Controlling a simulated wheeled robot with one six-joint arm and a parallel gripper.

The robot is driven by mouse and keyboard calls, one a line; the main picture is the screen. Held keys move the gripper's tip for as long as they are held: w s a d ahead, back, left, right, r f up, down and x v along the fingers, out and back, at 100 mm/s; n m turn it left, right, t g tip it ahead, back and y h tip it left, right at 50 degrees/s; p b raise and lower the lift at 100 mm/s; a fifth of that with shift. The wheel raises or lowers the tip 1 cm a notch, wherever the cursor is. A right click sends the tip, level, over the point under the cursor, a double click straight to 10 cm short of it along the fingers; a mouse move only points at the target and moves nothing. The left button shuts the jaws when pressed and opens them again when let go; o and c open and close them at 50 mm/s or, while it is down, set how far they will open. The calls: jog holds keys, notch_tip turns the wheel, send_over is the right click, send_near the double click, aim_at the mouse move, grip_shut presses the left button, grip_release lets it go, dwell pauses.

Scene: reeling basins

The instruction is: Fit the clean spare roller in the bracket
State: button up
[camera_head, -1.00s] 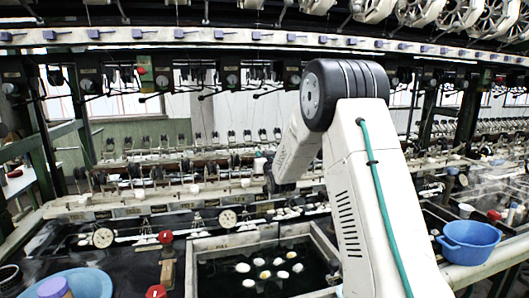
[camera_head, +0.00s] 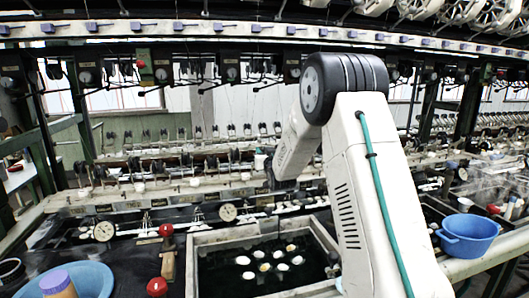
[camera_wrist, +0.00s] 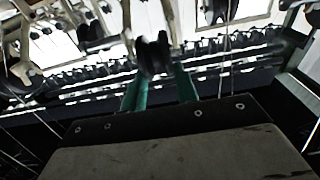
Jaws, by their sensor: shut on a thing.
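In the wrist view my gripper's two teal fingers (camera_wrist: 160,90) are shut on a dark spool-shaped roller (camera_wrist: 152,54). The roller is at the fingertips, in front of a blurred row of reeling parts. I cannot pick out an empty bracket with certainty in that view. In the head view my white arm reaches over the reeling bench (camera_head: 190,186), and the gripper and the roller are not clearly visible behind it.
A dark water basin (camera_head: 200,238) with several pale cocoons lies below the arm. Light-blue tub (camera_head: 98,278) and red knobs (camera_head: 157,287) stand at front left, a blue bowl (camera_head: 468,236) at right. Other dark rollers hang left (camera_wrist: 95,35) and right (camera_wrist: 215,10) in the wrist view.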

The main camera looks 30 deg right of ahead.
jog(key=shift+f, duration=0.9)
dwell(0.6)
jog(key=o, duration=1)
jog(key=shift+r, duration=0.1)
jog(key=shift+r, duration=1.45)
jog(key=shift+r, duration=0.1)
notch_tip(320, 180, up, 5)
jog(key=shift+f, duration=0.1)
